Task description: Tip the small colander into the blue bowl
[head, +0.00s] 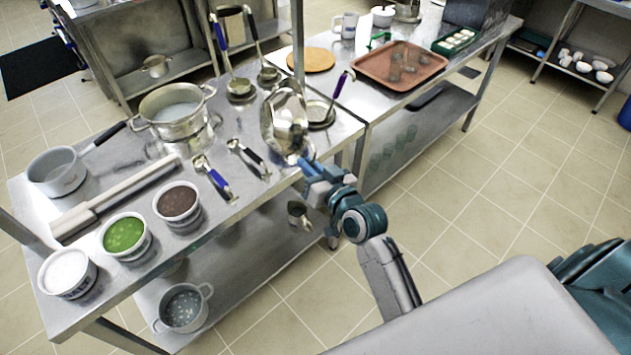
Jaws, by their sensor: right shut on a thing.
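A shiny round metal vessel, which looks like the small colander (284,117), is at the right end of the near steel table. It is tilted on its side, with its open face turned partly towards me. My right gripper (303,166) is shut on its lower edge or handle, at the table's front edge. The fingertips are partly lost against the metal, so the exact grip is hard to see. I cannot tell whether the colander touches the table. I cannot make out a blue bowl in this view. My left gripper is not in view.
A two-handled pot (172,112), a saucepan (56,172), a rolling pin (115,197) and several ladles crowd the near table. White tubs with green (124,236), brown and white contents line its front. A brown tray (400,68) lies on the far table.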

